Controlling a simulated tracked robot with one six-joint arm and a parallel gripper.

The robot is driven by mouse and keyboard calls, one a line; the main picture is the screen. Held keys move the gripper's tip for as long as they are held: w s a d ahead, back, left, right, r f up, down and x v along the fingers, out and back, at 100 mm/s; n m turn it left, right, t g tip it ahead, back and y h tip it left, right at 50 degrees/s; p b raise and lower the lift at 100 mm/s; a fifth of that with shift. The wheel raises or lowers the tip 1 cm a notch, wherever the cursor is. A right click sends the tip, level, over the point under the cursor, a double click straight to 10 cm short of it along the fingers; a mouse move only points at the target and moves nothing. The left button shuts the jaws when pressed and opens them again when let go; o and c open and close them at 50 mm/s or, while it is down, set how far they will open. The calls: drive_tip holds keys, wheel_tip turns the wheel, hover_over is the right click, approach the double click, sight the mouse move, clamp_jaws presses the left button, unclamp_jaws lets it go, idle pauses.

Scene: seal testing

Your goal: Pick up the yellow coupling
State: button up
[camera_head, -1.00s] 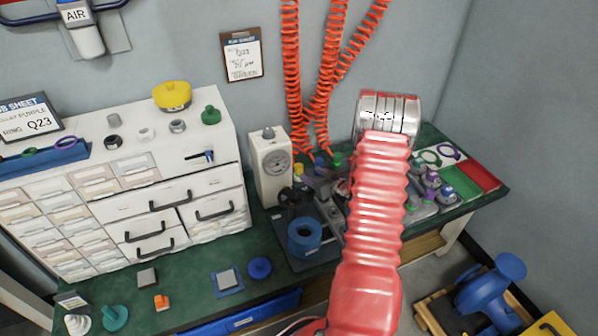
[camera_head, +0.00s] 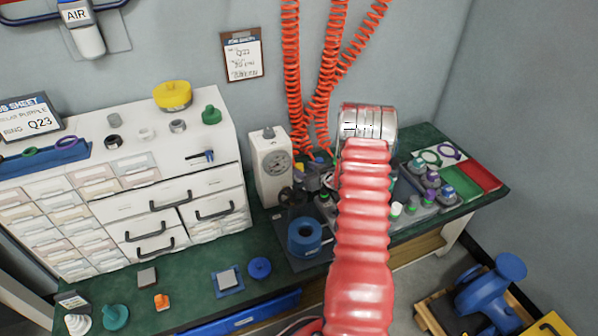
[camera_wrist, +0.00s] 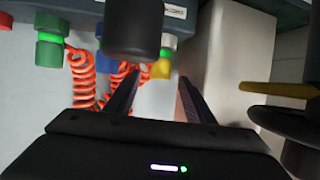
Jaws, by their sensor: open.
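The yellow coupling (camera_wrist: 161,68) shows in the wrist view, small and partly hidden, beyond my fingertips and roughly between them. A dark round cylinder (camera_wrist: 132,30) fills the top middle, beside the coupling. In the head view a small yellow piece (camera_head: 299,168) shows near the gauge box; it looks like the same coupling. My gripper (camera_wrist: 155,88) is open, with nothing between its fingers. In the head view my red arm hides the gripper.
The white gauge box (camera_head: 270,165) stands close by. A yellow bar (camera_wrist: 275,90) and dark discs are at right.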

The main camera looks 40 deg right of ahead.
drive_tip(key=shift+x, duration=1.15)
drive_tip(key=shift+c, duration=0.5)
drive_tip(key=c, duration=1.1)
